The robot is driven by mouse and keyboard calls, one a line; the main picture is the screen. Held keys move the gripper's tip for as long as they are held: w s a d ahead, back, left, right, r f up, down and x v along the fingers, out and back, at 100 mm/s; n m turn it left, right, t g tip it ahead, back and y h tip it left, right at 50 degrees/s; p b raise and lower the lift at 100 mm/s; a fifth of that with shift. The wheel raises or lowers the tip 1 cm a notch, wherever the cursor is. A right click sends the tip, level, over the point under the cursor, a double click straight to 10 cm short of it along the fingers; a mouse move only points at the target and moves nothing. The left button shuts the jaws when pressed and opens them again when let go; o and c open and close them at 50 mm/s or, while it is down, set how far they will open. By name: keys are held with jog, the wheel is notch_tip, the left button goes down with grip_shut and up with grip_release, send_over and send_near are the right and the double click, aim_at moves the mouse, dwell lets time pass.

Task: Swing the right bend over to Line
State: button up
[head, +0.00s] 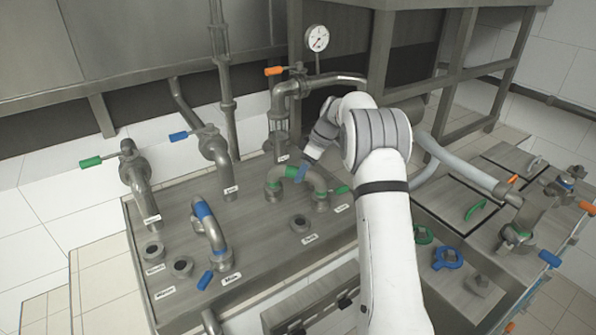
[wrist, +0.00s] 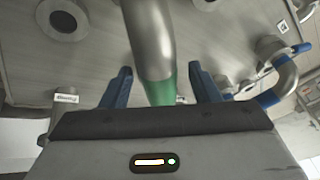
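The right bend (head: 318,183) is a grey U-shaped pipe with a green band, standing on the sloping metal panel in the middle of the head view. My gripper (head: 302,173) is at the top of the bend. In the wrist view, the green band (wrist: 160,90) lies between my two blue fingertips (wrist: 160,84), with a gap on each side. My gripper is open around it.
A blue-banded bend (head: 206,222) stands at the panel's left. An open port (head: 300,222) lies in front of the right bend. Valves with coloured handles and a gauge (head: 317,38) stand behind. A metal trough with loose fittings is at the right.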

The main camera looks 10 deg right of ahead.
jog(key=shift+v, duration=3.85)
